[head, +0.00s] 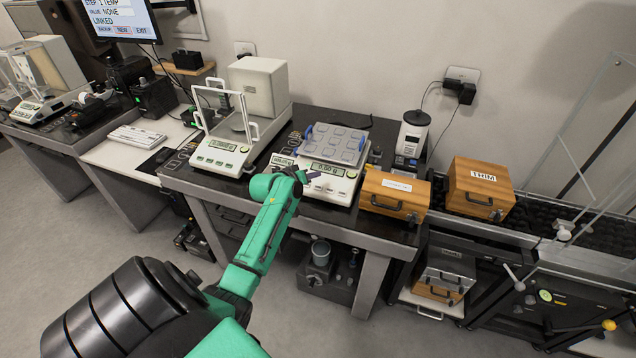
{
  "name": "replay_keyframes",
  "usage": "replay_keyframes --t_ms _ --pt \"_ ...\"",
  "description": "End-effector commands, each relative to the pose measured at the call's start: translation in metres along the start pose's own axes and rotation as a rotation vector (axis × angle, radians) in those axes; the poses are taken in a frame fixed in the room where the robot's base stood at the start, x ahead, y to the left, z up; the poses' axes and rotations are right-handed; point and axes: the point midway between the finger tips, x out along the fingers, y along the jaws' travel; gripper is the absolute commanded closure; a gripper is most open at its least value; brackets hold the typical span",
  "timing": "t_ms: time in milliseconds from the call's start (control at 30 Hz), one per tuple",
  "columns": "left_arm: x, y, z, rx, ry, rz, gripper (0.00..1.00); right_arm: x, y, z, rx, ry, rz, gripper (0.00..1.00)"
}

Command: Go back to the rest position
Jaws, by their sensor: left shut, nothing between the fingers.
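My left arm comes in from the lower left and reaches up to the front edge of the weighing table (385,240). My left gripper (309,176) is at its end, in front of the flat-pan balance (335,180). The gripper is small in view and looks shut, with nothing seen in it. I cannot tell whether it touches the balance. My right gripper is not in view.
An analytical balance (222,150) stands left of the flat-pan balance. Two wooden cases (394,196) and (480,188) stand to the right. A keyboard (137,136) lies on the white desk at left. Grey floor (60,240) is free at lower left.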

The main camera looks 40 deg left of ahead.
Motion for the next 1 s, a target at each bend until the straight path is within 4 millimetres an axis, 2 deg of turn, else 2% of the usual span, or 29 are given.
replay_keyframes --t_ms 767,867,1000 --pt "0.0 0.0 0.004 0.009 -0.008 -0.001 1.0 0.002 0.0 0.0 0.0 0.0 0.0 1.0" --pt "-0.008 0.006 0.033 0.103 -0.085 -0.018 1.0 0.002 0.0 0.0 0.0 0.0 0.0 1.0" --pt "-0.044 0.021 0.111 0.36 -0.297 -0.061 1.0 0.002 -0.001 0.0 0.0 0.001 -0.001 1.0"
